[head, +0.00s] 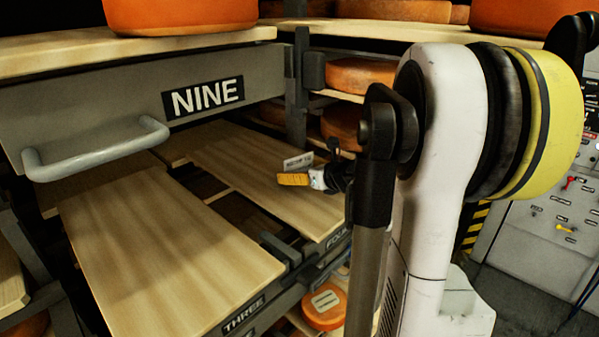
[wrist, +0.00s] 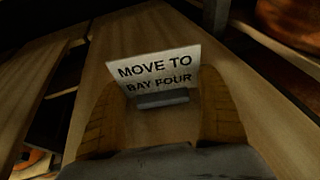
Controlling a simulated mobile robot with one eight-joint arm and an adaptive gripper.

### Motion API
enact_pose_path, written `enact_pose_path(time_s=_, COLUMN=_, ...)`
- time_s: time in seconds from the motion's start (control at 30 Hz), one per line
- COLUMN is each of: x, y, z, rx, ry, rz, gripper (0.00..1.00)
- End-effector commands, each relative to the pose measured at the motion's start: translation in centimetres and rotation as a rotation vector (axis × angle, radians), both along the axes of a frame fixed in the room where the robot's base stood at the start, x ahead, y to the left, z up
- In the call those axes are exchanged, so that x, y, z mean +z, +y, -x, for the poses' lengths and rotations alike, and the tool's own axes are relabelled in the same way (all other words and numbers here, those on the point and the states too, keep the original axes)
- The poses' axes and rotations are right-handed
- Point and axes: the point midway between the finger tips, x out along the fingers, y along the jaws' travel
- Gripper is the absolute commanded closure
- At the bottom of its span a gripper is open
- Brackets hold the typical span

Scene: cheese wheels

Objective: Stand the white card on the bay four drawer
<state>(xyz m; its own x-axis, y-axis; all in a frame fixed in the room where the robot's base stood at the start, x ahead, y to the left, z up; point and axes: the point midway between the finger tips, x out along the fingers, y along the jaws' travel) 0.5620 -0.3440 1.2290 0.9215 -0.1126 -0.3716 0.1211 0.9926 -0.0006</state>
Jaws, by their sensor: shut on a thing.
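The white card (head: 298,162) stands upright between the yellow fingers of my gripper (head: 293,179). In the wrist view the card (wrist: 155,66) reads "MOVE TO BAY FOUR" and has a small grey foot (wrist: 162,98). The fingers are shut on the card at its left and right sides, low down near the foot. The card and gripper are over the wooden top of the bay four drawer (head: 250,178), whose front label reads FOUR and is partly hidden by my arm. I cannot tell whether the foot touches the wood.
The bay three drawer (head: 160,250) lies to the left, its wooden top bare, with a gap between the two. The grey NINE drawer (head: 130,95) overhangs at upper left with a handle. An orange cheese wheel (head: 325,305) sits below. A grey post (head: 298,90) stands behind.

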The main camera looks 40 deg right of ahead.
Motion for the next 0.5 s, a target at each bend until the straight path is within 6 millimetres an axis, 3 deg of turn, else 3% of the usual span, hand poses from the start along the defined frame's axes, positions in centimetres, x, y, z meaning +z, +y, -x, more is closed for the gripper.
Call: enact_pose_path(time_s=0.5, x=-0.42, y=0.00, z=0.01, rx=0.000, ry=0.000, rz=0.000, gripper=0.44)
